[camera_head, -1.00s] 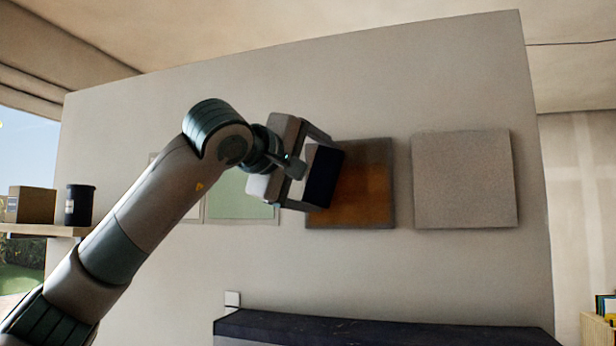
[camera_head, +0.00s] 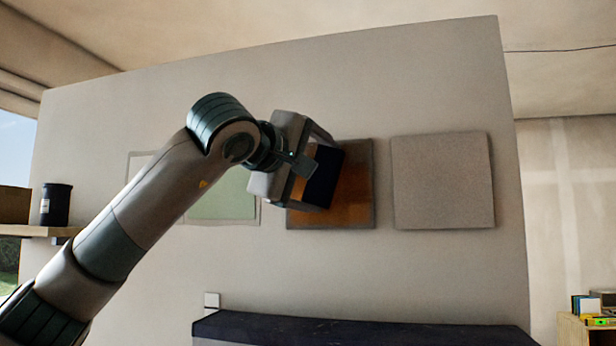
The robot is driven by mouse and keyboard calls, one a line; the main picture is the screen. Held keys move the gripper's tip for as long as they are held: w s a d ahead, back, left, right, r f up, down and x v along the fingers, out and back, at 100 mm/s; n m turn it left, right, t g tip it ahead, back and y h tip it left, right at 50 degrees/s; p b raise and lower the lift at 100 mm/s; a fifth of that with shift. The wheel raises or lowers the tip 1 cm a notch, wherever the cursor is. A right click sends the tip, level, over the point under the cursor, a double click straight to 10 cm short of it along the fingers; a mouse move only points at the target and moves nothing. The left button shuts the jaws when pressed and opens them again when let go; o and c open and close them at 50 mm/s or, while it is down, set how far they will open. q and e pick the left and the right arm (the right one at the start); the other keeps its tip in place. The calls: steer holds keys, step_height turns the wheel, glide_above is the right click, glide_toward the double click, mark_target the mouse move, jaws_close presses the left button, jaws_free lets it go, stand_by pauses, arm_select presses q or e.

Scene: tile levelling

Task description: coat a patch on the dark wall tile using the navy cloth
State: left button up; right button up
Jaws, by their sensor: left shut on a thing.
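The dark wall tile (camera_head: 357,196) is a brown-orange square with a darker edge, upright on the grey wall. My left gripper (camera_head: 308,172) is shut on the navy cloth (camera_head: 324,178), a dark blue block-like piece. The cloth is in front of the left and middle part of the tile. I cannot tell whether it touches the tile. The gripper and cloth hide the tile's upper left part. My right gripper is not in view.
A pale grey tile (camera_head: 443,180) hangs to the right and a pale green one (camera_head: 222,196) to the left, partly behind my arm. A dark-topped bench (camera_head: 360,331) stands below. A shelf (camera_head: 38,231) at the left bears a black canister (camera_head: 55,205).

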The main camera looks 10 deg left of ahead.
arm_select(q)
steer(key=shift+d, duration=0.25)
steer(key=shift+d, duration=1.75)
steer(key=shift+s+d, duration=0.1)
steer(key=shift+d, duration=0.05)
steer(key=shift+d+b, duration=0.35)
steer(key=shift+d, duration=1.35)
steer(key=shift+r, duration=0.1)
steer(key=shift+r+p, duration=0.85)
steer(key=shift+r, duration=0.3)
steer(key=shift+a, duration=0.15)
